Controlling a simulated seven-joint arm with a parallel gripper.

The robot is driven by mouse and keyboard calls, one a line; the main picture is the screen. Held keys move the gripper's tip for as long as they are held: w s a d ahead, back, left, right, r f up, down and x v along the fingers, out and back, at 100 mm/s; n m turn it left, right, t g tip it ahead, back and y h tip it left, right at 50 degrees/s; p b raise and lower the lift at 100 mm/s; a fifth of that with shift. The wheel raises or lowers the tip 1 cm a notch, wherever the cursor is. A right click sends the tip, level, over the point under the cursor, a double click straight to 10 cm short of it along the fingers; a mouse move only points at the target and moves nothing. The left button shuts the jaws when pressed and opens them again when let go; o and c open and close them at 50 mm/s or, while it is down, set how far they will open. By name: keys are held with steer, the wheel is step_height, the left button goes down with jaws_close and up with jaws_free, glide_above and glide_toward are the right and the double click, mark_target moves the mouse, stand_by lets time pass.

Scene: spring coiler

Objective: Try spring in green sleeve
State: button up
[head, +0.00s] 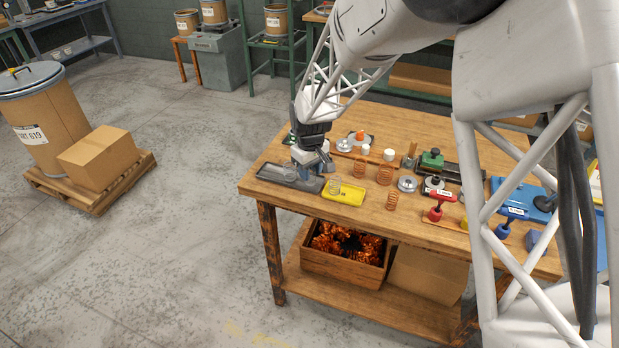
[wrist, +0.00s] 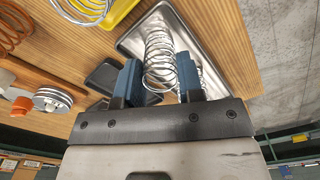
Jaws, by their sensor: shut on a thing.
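My gripper (head: 308,170) is at the left end of the workbench, above a grey metal tray. In the wrist view its two blue fingers (wrist: 160,82) are shut on a silver coil spring (wrist: 159,50), which stands out beyond the fingertips over the tray (wrist: 225,55). More silver coils show behind the right finger. A green block (head: 432,159) sits on a dark fixture farther right on the bench; I cannot tell whether it is the green sleeve. A small green patch also shows behind my gripper, mostly hidden.
A yellow tray (head: 343,195) with a silver spring is just right of the grey tray. Copper springs (head: 385,174), discs and white cylinders stand near the bench middle. Red-handled (head: 438,203) and blue-handled gauges stand at the right. Open floor lies left of the bench.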

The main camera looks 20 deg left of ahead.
steer(key=shift+r, duration=0.5)
stand_by(0.3)
steer(key=shift+w+a+r, duration=0.2)
steer(key=shift+w+r, duration=0.1)
steer(key=shift+w, duration=0.05)
steer(key=w+a+r, duration=0.4)
steer(key=w+a, duration=0.2)
steer(key=w, duration=0.3)
steer(key=w+a+r, duration=0.4)
steer(key=w+a, duration=0.2)
steer(key=w, duration=0.3)
steer(key=shift+w+a, duration=0.15)
steer(key=shift+f, duration=0.2)
steer(key=shift+f, duration=2.5)
steer(key=shift+f, duration=1.05)
stand_by(1.1)
